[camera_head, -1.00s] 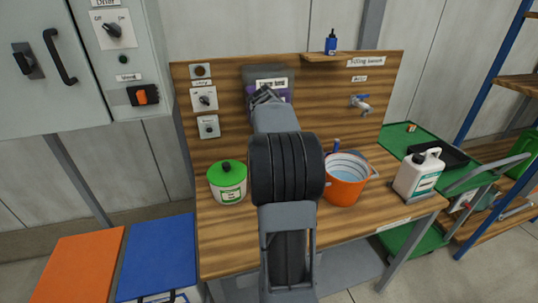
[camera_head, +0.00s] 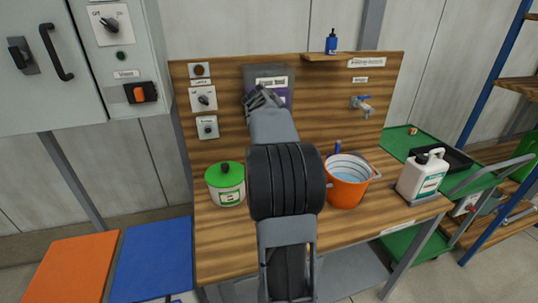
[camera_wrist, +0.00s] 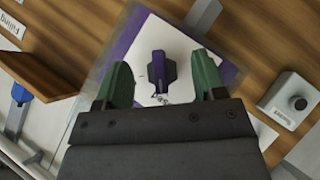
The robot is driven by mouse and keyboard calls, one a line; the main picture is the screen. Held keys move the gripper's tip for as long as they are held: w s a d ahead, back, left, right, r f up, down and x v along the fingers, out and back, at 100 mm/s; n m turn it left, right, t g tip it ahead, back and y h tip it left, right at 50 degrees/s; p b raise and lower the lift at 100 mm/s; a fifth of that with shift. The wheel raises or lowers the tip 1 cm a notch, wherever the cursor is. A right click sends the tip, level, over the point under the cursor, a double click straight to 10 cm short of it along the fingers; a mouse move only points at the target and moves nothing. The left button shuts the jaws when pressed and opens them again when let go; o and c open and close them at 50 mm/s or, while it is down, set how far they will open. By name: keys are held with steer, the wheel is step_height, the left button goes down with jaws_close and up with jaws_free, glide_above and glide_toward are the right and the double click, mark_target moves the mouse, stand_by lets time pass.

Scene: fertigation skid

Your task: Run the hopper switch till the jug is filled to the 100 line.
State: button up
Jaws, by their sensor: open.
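A purple-edged white panel (camera_wrist: 190,52) with a dark purple lever switch (camera_wrist: 158,68) fills the middle of the wrist view. In the head view this panel (camera_head: 279,95) is on the grey box on the backboard, partly hidden by my arm. My gripper (camera_wrist: 162,82) is open, with its two green fingers on either side of the switch, apart from it. In the head view my gripper (camera_head: 262,97) is in front of the panel. The orange jug (camera_head: 346,193) stands on the bench holding blue liquid. Dark lines ring its pale inside; the level's number is unreadable.
A green-lidded tub (camera_head: 226,187) stands left of my arm and a white canister (camera_head: 421,177) to the right. A tap (camera_head: 363,106) and small controls (camera_head: 204,99) are on the backboard. In the wrist view a grey button box (camera_wrist: 286,98) is right of the panel.

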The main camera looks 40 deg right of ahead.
steer(key=b+v, duration=0.2)
steer(key=v, duration=1.1)
steer(key=shift+a+r, duration=0.1)
steer(key=shift+a, duration=0.05)
steer(key=s+a+f+g+y, duration=0.1)
steer(key=a+f+y, duration=0.1)
steer(key=a+f, duration=0.3)
steer(key=s+a+f+y, duration=0.1)
steer(key=a+f+y, duration=0.15)
steer(key=f, duration=0.45)
steer(key=s+a+f+n+y, duration=0.1)
steer(key=s+a+f+y, duration=0.2)
steer(key=a, duration=0.9)
steer(key=s+a+f+n+y, duration=0.1)
steer(key=s+a+f+y, duration=0.2)
steer(key=s+a+f, duration=0.5)
steer(key=a+f, duration=0.1)
steer(key=a, duration=0.2)
steer(key=shift+a+g+p, duration=0.3)
steer(key=shift+a+g, duration=0.1)
steer(key=shift+s+d, duration=0.1)
steer(key=shift+d, duration=0.05)
